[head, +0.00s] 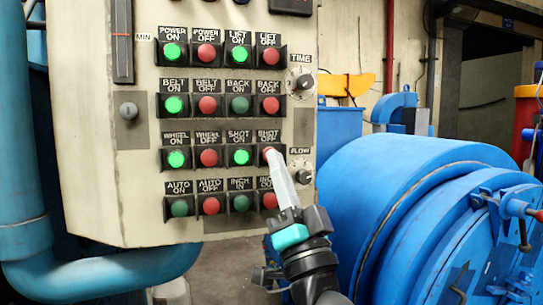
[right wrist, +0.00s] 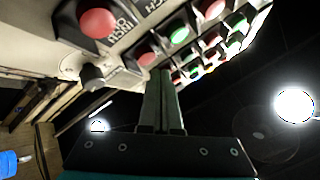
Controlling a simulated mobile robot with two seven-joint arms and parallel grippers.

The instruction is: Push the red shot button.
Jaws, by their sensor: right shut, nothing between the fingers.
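The red shot button, labelled SHOT OFF (head: 267,150), is at the right end of the third row on the control panel (head: 90,150). My right gripper (head: 273,160) comes up from below right, its fingers shut and empty. In the head view its fingertips overlap this button and hide most of it. In the right wrist view the closed fingertips (right wrist: 160,75) are beside a red button (right wrist: 145,54), which looks like the same one. I cannot tell whether they touch. The green SHOT ON button (head: 240,155) to its left is lit. My left gripper is not in view.
Other red and green buttons surround it, with a red inch button (head: 269,200) just below. The FLOW knob (head: 301,171) sticks out close on the right, and the TIME knob (head: 300,79) is higher. A large blue drum (head: 400,215) stands right of the panel.

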